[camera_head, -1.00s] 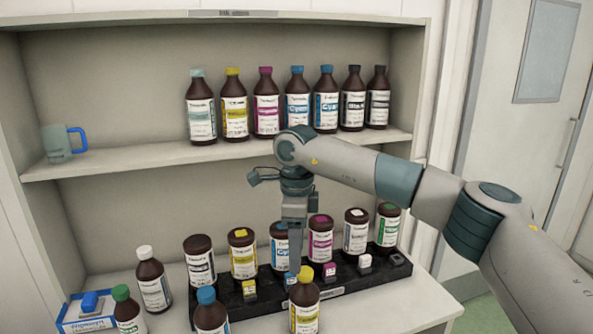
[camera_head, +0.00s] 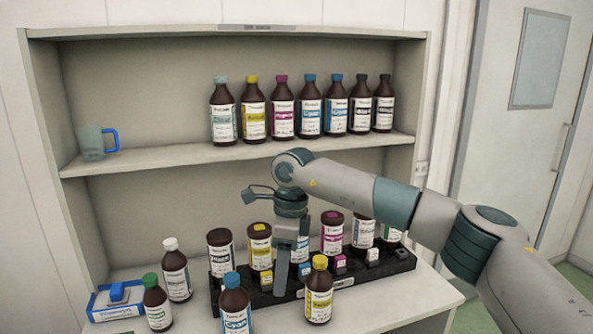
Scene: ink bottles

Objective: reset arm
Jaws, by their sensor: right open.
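My right gripper (camera_head: 281,283) points down in front of the black rack (camera_head: 345,280) on the lower surface. It is open and I see nothing held in it. It hides part of a cyan-labelled bottle (camera_head: 303,247) in the rack. A yellow-capped bottle (camera_head: 319,290) stands just right of the gripper, and a blue-capped cyan bottle (camera_head: 235,303) stands to its left. My right arm reaches in from the right edge, covering parts of the bottles at the rack's right end. My left gripper is not in view.
A row of several bottles (camera_head: 283,110) and a mug (camera_head: 92,142) stand on the upper shelf (camera_head: 170,158). White-capped (camera_head: 177,275) and green-capped (camera_head: 157,307) bottles and a blue-and-white box (camera_head: 117,299) stand at lower left. The counter's right front (camera_head: 400,300) is clear.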

